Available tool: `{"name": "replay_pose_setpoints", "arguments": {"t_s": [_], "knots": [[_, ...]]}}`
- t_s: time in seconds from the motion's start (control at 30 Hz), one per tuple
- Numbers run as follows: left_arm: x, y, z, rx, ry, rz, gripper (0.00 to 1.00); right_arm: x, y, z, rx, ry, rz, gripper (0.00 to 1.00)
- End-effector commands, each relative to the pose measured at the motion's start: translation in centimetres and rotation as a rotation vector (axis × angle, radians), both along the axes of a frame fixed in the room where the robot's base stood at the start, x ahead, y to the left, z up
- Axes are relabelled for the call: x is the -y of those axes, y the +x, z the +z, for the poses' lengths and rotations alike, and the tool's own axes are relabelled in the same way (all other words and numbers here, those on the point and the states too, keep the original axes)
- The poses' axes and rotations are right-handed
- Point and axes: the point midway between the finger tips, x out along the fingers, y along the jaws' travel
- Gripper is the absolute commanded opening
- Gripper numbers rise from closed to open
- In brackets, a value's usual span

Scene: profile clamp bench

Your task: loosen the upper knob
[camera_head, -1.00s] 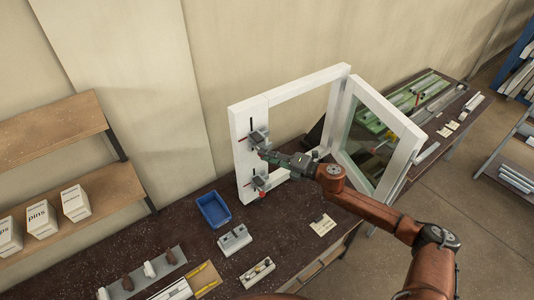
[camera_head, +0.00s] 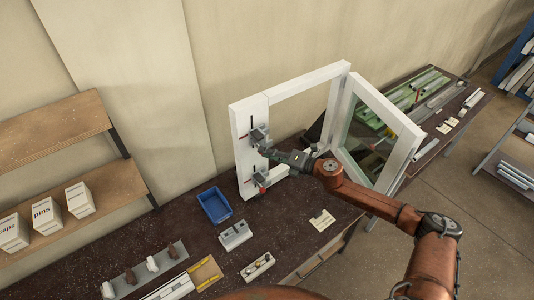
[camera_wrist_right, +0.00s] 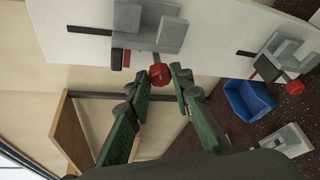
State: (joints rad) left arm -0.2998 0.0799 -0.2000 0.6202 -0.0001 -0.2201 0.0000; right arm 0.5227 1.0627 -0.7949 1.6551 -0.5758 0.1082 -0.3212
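The white profile frame (camera_head: 243,165) stands on the bench with two grey clamps on its left post. The upper clamp (camera_head: 259,136) shows in the wrist view (camera_wrist_right: 157,25) with its red upper knob (camera_wrist_right: 159,75) on a short stem. My right gripper (camera_head: 268,152) reaches the upper clamp from the right. In the wrist view its fingers (camera_wrist_right: 161,73) are apart, one on each side of the red knob, with small gaps visible. In the head view the gripper largely hides this knob. The lower clamp (camera_head: 261,180) has its own red knob (camera_wrist_right: 292,87). My left gripper is not in view.
A blue bin (camera_head: 214,205) sits on the dark bench left of the frame. Grey blocks (camera_head: 235,236) stand in front of it. A hinged glazed sash (camera_head: 372,130) stands open to the right, near my right arm. Shelves with white boxes (camera_head: 46,215) are at the left.

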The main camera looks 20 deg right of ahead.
Motion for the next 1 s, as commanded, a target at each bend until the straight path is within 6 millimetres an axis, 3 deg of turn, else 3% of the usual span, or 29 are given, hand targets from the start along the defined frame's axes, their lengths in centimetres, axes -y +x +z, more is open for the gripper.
{"name": "replay_pose_setpoints", "arguments": {"t_s": [0.2,0.57,1.0], "knots": [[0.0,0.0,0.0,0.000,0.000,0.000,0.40,0.0,0.0,0.0,-0.001,0.001,0.000,0.36],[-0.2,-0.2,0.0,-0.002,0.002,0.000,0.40,0.5,-0.4,0.1,-0.001,0.000,-0.002,0.36],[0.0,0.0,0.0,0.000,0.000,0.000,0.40,5.5,-6.6,1.6,-0.003,0.000,-0.002,0.36]]}}
